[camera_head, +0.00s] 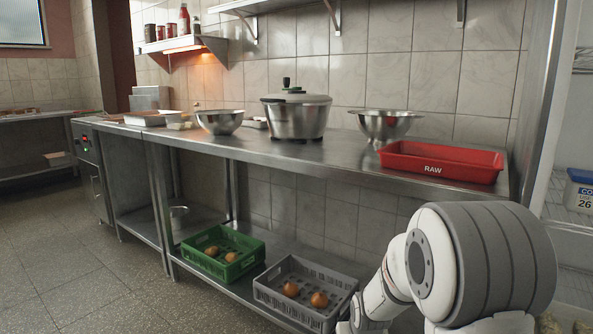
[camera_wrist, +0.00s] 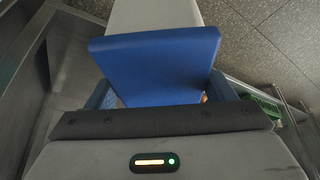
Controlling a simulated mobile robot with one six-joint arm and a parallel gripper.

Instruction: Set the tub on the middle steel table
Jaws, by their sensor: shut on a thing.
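A tub with a blue lid (camera_wrist: 155,68) fills the middle of the wrist view. My gripper (camera_wrist: 160,92) is shut on it. The tub's pale side shows beyond the lid, and most of its body is hidden. In the head view my gripper and the held tub are not clearly visible; my white and grey arm bends low at the right front. The long steel table (camera_head: 305,153) stands along the tiled wall. Its top has bare steel along the front and between the lidded pot and the red tray.
On the table are a steel bowl (camera_head: 220,122), a lidded pot (camera_head: 297,118), a colander (camera_head: 385,125) and a red RAW tray (camera_head: 440,162). Below stand a green crate (camera_head: 205,262) and a grey crate (camera_head: 283,300). Another tub (camera_head: 582,190) sits on the right shelf.

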